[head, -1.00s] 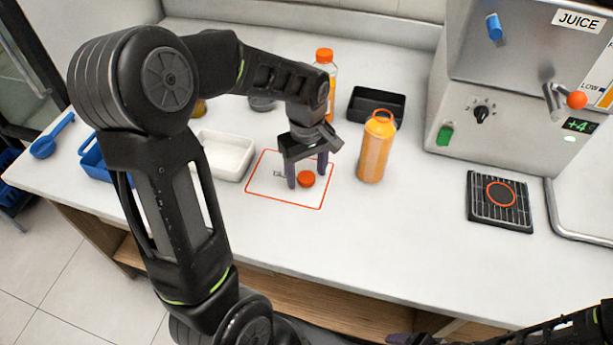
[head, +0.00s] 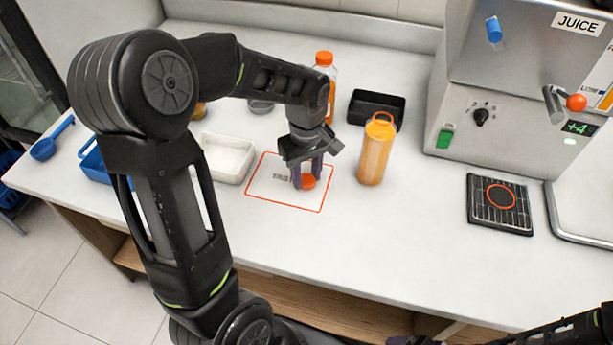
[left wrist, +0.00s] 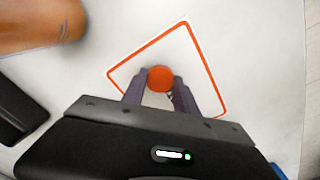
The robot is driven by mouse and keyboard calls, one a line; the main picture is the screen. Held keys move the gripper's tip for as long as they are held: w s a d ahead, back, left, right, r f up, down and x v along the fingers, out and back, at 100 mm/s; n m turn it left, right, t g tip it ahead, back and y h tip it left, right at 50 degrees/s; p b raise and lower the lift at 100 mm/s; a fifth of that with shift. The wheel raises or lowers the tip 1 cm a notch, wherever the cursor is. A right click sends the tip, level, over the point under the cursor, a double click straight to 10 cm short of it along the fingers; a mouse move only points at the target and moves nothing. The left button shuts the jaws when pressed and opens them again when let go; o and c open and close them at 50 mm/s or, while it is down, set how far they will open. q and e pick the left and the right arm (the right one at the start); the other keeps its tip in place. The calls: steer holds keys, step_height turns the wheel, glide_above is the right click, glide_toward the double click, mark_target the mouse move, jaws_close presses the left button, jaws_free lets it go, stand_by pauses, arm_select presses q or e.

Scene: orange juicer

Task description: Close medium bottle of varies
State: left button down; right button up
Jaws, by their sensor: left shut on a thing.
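An orange cap (head: 308,182) lies within the red-outlined square on the white counter. My left gripper (head: 308,176) is shut on the cap, with its fingers pointing down at the counter. The left wrist view shows the cap (left wrist: 160,78) between the two purple-grey fingertips. An orange bottle (head: 376,150) stands upright just right of the square, with an orange ring at its open-looking neck. It also shows in part in the left wrist view (left wrist: 38,25). Another bottle with an orange cap (head: 325,60) stands behind my left arm, partly hidden. My right gripper is not clearly in view.
A black tray (head: 376,92) stands behind the orange bottle. A white tray (head: 222,172) is left of the square. The juicer (head: 505,130) stands at the right, with a drip grate (head: 515,218) before it. The front middle of the counter is clear.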

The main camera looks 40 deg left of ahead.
mark_target(307, 179)
arm_select(q)
step_height(307, 179, up, 10)
stand_by(0.5)
stand_by(0.5)
